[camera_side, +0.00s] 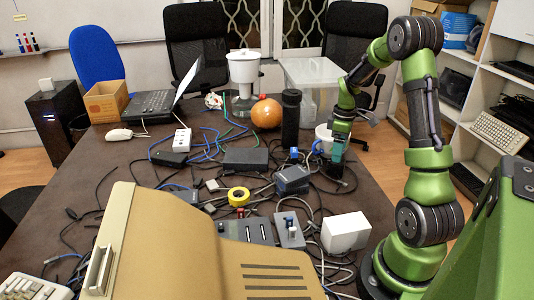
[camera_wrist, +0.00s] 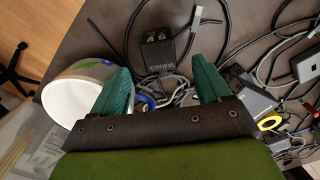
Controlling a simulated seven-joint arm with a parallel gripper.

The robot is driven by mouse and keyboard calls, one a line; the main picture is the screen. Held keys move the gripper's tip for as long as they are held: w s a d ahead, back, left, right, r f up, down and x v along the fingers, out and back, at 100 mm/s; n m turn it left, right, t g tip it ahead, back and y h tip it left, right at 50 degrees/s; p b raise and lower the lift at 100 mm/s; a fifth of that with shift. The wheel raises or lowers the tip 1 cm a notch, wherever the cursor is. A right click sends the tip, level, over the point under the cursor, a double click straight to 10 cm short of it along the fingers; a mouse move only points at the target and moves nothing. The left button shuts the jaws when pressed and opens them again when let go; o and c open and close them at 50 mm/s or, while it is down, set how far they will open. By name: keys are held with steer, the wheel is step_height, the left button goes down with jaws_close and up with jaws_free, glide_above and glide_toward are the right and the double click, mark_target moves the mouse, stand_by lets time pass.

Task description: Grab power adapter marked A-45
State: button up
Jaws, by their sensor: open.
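My gripper (camera_side: 337,168) is low over the cluttered table, near its right edge in the side view. In the wrist view my gripper (camera_wrist: 162,80) has its two teal fingers spread wide, with nothing held between them. A black power adapter (camera_wrist: 160,48) with pale lettering lies on the table just beyond the fingertips, between them in the picture. A cable runs from it toward my gripper. In the side view I cannot pick this adapter out near the fingers.
A white cup-like container (camera_wrist: 75,92) stands close beside the left finger. Tangled cables cover the table around my gripper. A grey box (camera_side: 292,180), yellow tape (camera_side: 239,196) and a white box (camera_side: 346,232) lie nearby. A black cylinder (camera_side: 291,118) and clear bin (camera_side: 318,80) stand behind.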

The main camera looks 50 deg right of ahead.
mark_target(336, 167)
step_height(336, 167, down, 6)
steer(key=shift+w+r, duration=0.1)
stand_by(0.4)
steer(key=c, duration=1.2)
steer(key=shift+o, duration=0.2)
steer(key=shift+r, duration=0.1)
